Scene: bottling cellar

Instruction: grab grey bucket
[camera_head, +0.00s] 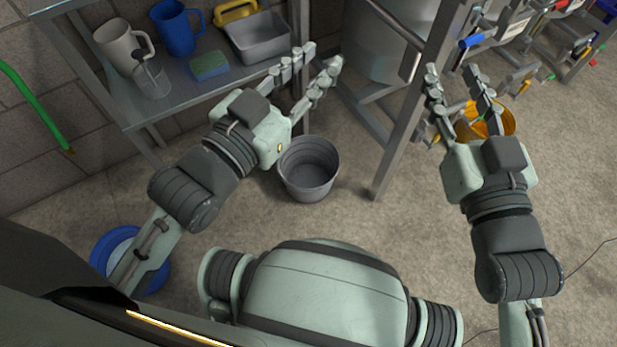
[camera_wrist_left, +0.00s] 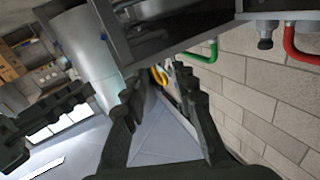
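The grey bucket (camera_head: 308,182) stands upright on the floor near the middle of the head view, its open top facing up. It looks empty, and its left rim is close to my left wrist in the picture. My left gripper (camera_head: 321,56) is open and empty, its fingers pointing up and right past the shelf corner, beyond the bucket in the picture. In the left wrist view its fingers (camera_wrist_left: 160,78) are spread with nothing between them; I cannot make out the bucket there. My right gripper (camera_head: 451,69) is open and empty, to the right of the bucket.
A metal shelf (camera_head: 195,93) with jugs, a sponge and a grey basin (camera_head: 258,38) is at upper left. A steel tank (camera_head: 385,35) on a frame (camera_head: 405,125) stands behind. A yellow bucket (camera_head: 502,118) is partly behind my right gripper; a blue bucket (camera_head: 100,262) is lower left.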

